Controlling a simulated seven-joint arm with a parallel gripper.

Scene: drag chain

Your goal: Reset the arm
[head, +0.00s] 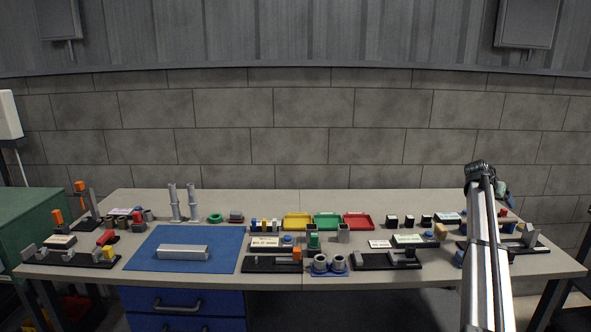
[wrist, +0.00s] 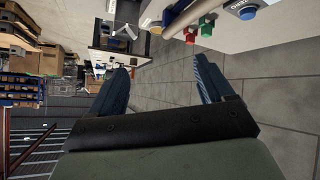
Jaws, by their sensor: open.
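My gripper (wrist: 160,78) shows in the wrist view with its two dark blue fingers spread wide apart and nothing between them. It points over the grey tiled floor, clear of the table. In the head view my arm stands at the right side, reaching up over the table's right end, and it hides part of what lies behind it. The gripper's fingers cannot be made out in the head view.
The table (head: 280,200) carries a blue mat (head: 150,258) with a pale bar (head: 183,253), yellow (head: 298,221), green (head: 327,221) and red trays (head: 358,221), and several fixtures. A green cabinet (head: 25,225) stands at left. The space above the table's middle is clear.

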